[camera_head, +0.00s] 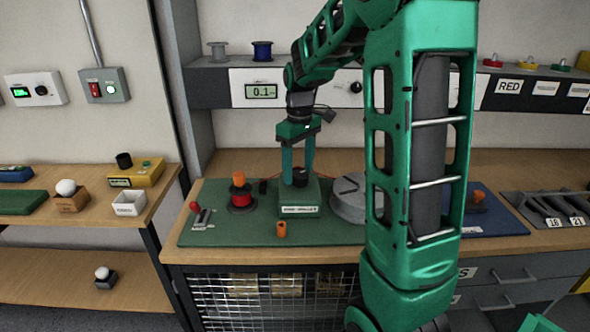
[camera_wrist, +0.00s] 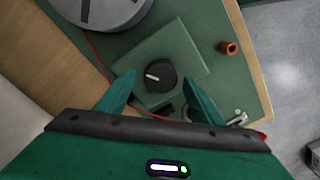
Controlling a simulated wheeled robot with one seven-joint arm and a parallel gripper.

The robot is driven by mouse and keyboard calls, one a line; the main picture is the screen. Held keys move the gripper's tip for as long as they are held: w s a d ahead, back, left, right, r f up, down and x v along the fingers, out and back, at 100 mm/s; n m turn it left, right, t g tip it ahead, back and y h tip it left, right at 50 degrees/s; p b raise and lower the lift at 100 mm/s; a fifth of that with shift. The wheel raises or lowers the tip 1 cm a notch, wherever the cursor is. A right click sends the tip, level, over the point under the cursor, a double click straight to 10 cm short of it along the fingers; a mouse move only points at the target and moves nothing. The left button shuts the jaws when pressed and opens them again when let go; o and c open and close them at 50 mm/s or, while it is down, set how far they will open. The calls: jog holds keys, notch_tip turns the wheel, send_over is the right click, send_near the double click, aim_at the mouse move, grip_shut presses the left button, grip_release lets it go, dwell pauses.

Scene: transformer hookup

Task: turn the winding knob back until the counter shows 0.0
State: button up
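The black winding knob (camera_head: 300,174) sits on a green box (camera_head: 299,199) with a white label on the mat. In the wrist view the knob (camera_wrist: 160,75) shows a white pointer line aimed left. The counter display (camera_head: 262,91) on the shelf front reads about 0.1; a small mark after the digits is unreadable. My gripper (camera_head: 298,179) points down over the box with its green fingers apart. In the wrist view the fingertips (camera_wrist: 161,80) are spread on either side of the knob, with visible gaps; I cannot tell exact height.
A round grey disc (camera_head: 349,196) stands right of the box. A small orange piece (camera_head: 281,229) lies in front. The mat's front left is clear.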

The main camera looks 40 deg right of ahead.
aim_at(299, 173)
notch_tip(299, 173, up, 11)
jog(key=shift+f, duration=0.15)
dwell(0.6)
dwell(0.4)
jog(key=s+a+f+m, duration=0.1)
jog(key=s+f+m, duration=0.2)
jog(key=s, duration=0.6)
jog(key=s+a+f+m, duration=0.1)
jog(key=s+f+m, duration=0.2)
jog(key=s, duration=0.7)
jog(key=s+a+f+m, duration=0.1)
jog(key=s+f, duration=0.3)
jog(key=s, duration=0.5)
jog(key=shift+s+a+f+m, duration=0.15)
jog(key=shift+s+f+m, duration=0.2)
jog(key=shift+m, duration=0.55)
jog(key=shift+w+f, duration=0.25)
jog(key=shift+w, duration=0.4)
